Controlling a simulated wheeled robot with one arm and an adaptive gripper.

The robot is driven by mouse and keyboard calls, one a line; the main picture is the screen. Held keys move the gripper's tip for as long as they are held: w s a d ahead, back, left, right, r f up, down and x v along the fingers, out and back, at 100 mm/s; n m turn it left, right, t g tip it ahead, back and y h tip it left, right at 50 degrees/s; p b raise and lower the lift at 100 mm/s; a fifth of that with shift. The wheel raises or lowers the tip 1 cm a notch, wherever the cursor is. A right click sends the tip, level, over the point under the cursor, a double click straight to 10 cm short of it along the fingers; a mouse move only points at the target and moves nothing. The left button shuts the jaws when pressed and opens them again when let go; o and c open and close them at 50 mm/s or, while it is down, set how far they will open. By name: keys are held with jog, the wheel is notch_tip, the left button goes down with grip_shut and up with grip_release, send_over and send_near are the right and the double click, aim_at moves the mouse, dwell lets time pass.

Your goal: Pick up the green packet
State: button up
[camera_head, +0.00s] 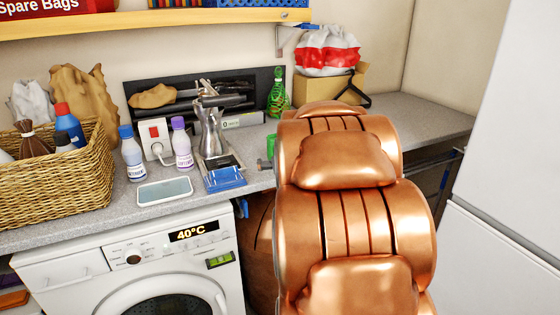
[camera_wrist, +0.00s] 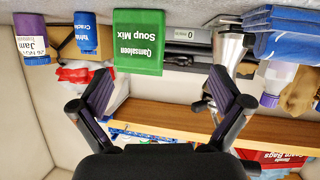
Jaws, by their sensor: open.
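The green packet (camera_wrist: 138,42), labelled "Soup Mix", shows at the top of the wrist view, which is upside down. It is apart from my gripper (camera_wrist: 162,78), whose two dark fingers are spread wide with nothing between them. The packet lies beyond the fingertips, a little left of the middle. In the head view my copper arm hides my gripper. A small green patch (camera_head: 270,146) shows at the arm's left edge; I cannot tell if it is the packet.
In the wrist view a blue Crackers packet (camera_wrist: 87,35) and a Jam jar (camera_wrist: 31,42) stand left of the green packet. A metal object (camera_wrist: 229,52) is right of it. In the head view bottles (camera_head: 131,155) stand on the grey counter (camera_head: 420,118), below a yellow shelf (camera_head: 130,23).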

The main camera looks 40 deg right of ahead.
jog(key=d+t+b, duration=0.2)
jog(key=d, duration=0.1)
jog(key=d+f+t+b, duration=0.1)
jog(key=d, duration=0.1)
jog(key=shift+w, duration=0.25)
jog(key=shift+s+d+n+t+y+b, duration=0.15)
jog(key=shift+d+n+t+y+b, duration=0.4)
jog(key=shift+t, duration=0.35)
jog(key=shift+x, duration=1.3)
jog(key=x, duration=0.4)
jog(key=shift+f, duration=0.15)
jog(key=shift+w+d+h, duration=0.15)
jog(key=shift+w+h, duration=0.1)
jog(key=shift+w, duration=0.3)
jog(key=c, duration=1)
